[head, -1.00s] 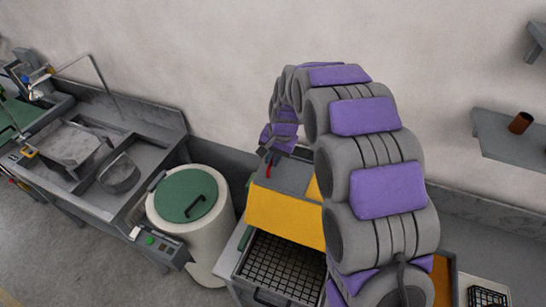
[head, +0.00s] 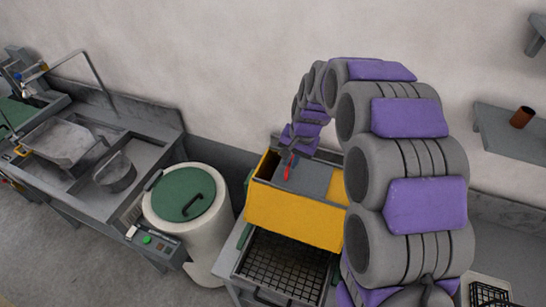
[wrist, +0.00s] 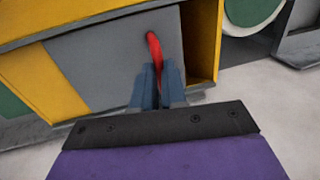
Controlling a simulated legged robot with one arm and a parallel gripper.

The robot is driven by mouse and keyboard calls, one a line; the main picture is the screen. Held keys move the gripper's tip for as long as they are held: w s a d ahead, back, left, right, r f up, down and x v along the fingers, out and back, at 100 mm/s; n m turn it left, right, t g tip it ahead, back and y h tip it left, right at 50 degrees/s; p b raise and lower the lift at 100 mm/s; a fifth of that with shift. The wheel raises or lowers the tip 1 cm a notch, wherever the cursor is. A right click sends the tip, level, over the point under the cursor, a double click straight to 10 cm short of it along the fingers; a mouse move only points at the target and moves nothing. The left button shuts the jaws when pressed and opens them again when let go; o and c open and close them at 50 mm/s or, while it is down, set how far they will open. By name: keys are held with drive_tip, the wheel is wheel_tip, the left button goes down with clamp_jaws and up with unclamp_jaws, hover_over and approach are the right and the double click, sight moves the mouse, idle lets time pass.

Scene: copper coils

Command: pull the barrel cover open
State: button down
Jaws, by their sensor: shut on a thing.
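A yellow box (head: 290,217) stands right of the cream barrel, with a flat grey cover (head: 308,178) on its top. The grey cover also fills much of the wrist view (wrist: 105,65). A red handle (head: 287,173) stands up from the cover. My gripper (head: 291,158) is shut on this red handle, which shows between its blue-grey fingers in the wrist view (wrist: 154,48). A gap is open along the left end of the box in the head view. The cream barrel (head: 205,235) has a round green lid (head: 180,190) with a dark handle; the lid is down.
A grey workbench with a sink (head: 62,145) stands at the left. A control box with a green button (head: 147,240) sits before the barrel. A black mesh basket (head: 285,265) lies in front of the yellow box. A wall shelf (head: 515,140) holds a brown cup (head: 521,117).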

sight(311, 178)
drive_tip(key=d, duration=0.2)
drive_tip(key=s+d, duration=0.1)
drive_tip(key=d, duration=0.1)
drive_tip(key=s+d, duration=0.1)
drive_tip(key=d, duration=0.1)
drive_tip(key=shift+d+r+b, duration=0.1)
drive_tip(key=shift+b, duration=0.3)
drive_tip(key=c, duration=1.2)
unclamp_jaws()
drive_tip(key=shift+a, duration=0.4)
drive_tip(key=shift+o, duration=0.2)
drive_tip(key=shift+d, duration=0.15)
drive_tip(key=shift+d, duration=0.1)
drive_tip(key=shift+r, duration=0.3)
wheel_tip(311, 178, up, 16)
drive_tip(key=s+d+b, duration=0.1)
drive_tip(key=d, duration=0.2)
drive_tip(key=shift+r, duration=0.1)
